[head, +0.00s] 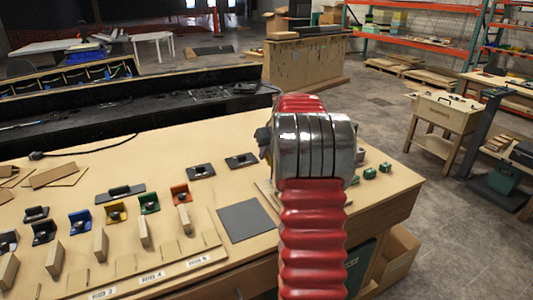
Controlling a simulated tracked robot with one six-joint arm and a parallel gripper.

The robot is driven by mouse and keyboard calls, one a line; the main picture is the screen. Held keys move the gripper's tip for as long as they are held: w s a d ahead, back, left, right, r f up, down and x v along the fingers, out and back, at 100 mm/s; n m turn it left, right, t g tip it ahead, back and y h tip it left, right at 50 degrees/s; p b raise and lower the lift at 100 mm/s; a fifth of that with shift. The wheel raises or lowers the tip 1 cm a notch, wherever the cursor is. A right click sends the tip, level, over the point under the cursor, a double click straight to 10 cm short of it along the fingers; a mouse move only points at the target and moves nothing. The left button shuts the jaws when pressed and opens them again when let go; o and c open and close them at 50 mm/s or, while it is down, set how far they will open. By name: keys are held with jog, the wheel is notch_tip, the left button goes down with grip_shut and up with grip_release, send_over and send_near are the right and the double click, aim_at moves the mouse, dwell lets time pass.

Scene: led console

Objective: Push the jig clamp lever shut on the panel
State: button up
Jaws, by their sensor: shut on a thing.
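My arm, a red ribbed sleeve with a banded metal joint, stands upright in the middle of the head view and covers part of the workbench. My gripper is not visible; it is hidden behind the arm or out of view. The clamp lever and jig cannot be made out. The edge of a pale flat piece (265,188) shows just left of the arm, mostly hidden; I cannot tell whether it is the panel. Whether anything touches the lever cannot be seen.
The wooden workbench (100,172) carries a dark grey square mat (245,221), coloured angled holders (149,203) and upright wooden blocks (101,245) at left. Small green blocks (370,173) sit right of the arm, near the bench's right edge. The mid-left bench top has clear room.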

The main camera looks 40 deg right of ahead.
jog(key=shift+f, duration=0.1)
jog(key=shift+w+f, duration=0.35)
jog(key=shift+f, duration=0.3)
jog(key=shift+w+f, duration=0.1)
jog(key=shift+f, duration=0.5)
jog(key=o, duration=1.5)
jog(key=shift+d, duration=0.15)
jog(key=shift+r, duration=0.2)
jog(key=shift+r, duration=3.35)
